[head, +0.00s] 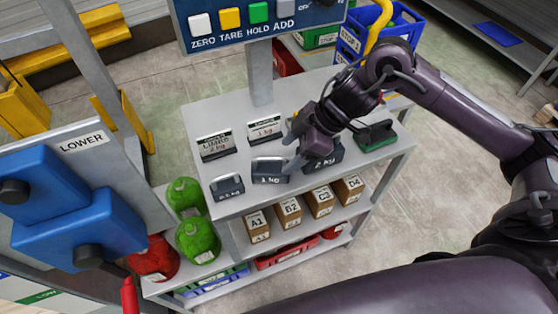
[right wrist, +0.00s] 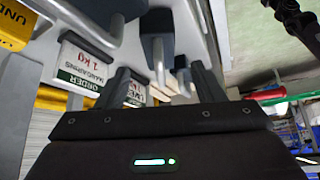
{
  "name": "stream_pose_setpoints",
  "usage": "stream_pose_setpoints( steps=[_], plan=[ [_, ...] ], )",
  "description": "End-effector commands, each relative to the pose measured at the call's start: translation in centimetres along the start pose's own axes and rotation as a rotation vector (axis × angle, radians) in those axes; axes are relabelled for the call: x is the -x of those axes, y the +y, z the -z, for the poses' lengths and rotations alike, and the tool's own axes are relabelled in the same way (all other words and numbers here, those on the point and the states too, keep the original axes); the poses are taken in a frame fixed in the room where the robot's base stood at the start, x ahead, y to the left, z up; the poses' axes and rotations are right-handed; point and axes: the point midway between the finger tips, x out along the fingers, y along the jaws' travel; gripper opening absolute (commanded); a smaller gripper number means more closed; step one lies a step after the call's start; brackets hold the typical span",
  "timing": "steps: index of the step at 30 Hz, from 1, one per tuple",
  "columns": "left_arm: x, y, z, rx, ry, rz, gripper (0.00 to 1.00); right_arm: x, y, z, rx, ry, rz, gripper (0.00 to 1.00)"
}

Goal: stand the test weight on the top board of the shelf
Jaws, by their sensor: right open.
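Several dark grey test weights with bar handles stand on the light grey top board (head: 238,205) of the shelf. The 0.5 kg weight (head: 227,187) is at the left, the 1 kg weight (head: 269,172) in the middle, and the 2 kg weight (head: 331,158) partly behind my right gripper. My right gripper (head: 303,162) is open above the board, by the 1 kg and 2 kg weights. In the right wrist view, a grey weight (right wrist: 158,35) shows beyond and between the spread fingers; contact cannot be told. My left gripper is not in view.
Order cards (head: 215,146) and a green-topped item (head: 376,135) share the top board. A post carries a blue button panel (head: 262,30) above it. Labelled boxes (head: 288,210) fill the shelf below. Green net bags (head: 197,240) and blue blocks (head: 80,230) are at the left.

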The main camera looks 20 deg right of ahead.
Motion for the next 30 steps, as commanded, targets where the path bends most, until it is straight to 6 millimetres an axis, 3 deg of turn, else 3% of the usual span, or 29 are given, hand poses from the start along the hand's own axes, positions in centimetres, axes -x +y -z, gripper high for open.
stream_pose_setpoints(
  steps=[3, 10, 30],
  plan=[
    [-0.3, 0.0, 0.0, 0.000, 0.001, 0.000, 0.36, 2.4, 0.1, -0.1, 0.002, -0.001, -0.005, 0.62],
    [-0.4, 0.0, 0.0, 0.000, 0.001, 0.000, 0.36, 4.9, 0.1, 0.0, 0.000, 0.000, -0.002, 0.62],
    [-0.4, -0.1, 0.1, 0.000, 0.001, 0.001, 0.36, 5.2, 0.0, 0.0, 0.000, 0.000, -0.001, 0.62]
  ],
)
